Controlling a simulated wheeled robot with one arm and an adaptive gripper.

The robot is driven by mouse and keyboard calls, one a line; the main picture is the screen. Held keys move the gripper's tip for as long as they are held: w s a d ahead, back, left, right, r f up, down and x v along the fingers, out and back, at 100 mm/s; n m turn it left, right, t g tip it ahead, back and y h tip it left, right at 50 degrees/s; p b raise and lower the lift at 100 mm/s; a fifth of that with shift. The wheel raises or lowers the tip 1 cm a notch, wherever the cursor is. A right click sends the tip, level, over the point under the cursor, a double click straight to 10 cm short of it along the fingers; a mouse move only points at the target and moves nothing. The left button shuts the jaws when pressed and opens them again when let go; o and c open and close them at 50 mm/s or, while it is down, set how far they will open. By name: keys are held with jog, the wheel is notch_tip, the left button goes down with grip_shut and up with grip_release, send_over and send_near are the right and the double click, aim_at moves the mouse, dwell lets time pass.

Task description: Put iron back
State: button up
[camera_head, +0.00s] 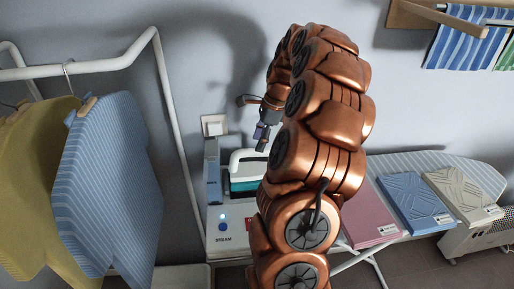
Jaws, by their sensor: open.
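The iron (246,181), with a white handle and a teal band on its body, is partly hidden behind my arm. It appears to sit on or just above the white steam station (234,212), which carries a blue light and the word STEAM; I cannot tell whether it is fully seated. My gripper (262,142) is small in view, above the iron's handle and apart from it in the picture. It is open and points down with nothing seen in it.
A clothes rack (166,95) with a yellow garment (38,165) and a blue striped garment (108,180) stands left. The ironing board (440,162) at right bears a pink folded item (370,212), a blue one (413,200) and a beige one (463,192). A wall socket (214,126) is behind.

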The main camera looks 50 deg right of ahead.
jog(key=b+v, duration=0.3)
jog(key=v, duration=0.6)
jog(key=shift+r, duration=0.1)
jog(key=s+a+f+n+g, duration=0.1)
jog(key=s+a+n+g, duration=0.15)
jog(key=a+n, duration=1.65)
jog(key=s+a+f+n+h, duration=0.1)
jog(key=s+a+f+n, duration=0.2)
jog(key=s+a+f, duration=0.2)
jog(key=s+a+f+n+g+h, duration=0.1)
jog(key=s+a+f+n, duration=0.3)
jog(key=s+a, duration=0.8)
jog(key=shift+s+f+h, duration=0.5)
jog(key=shift+s+f, duration=0.3)
jog(key=shift+s, duration=0.35)
jog(key=shift+a, duration=0.1)
jog(key=shift+c, duration=0.2)
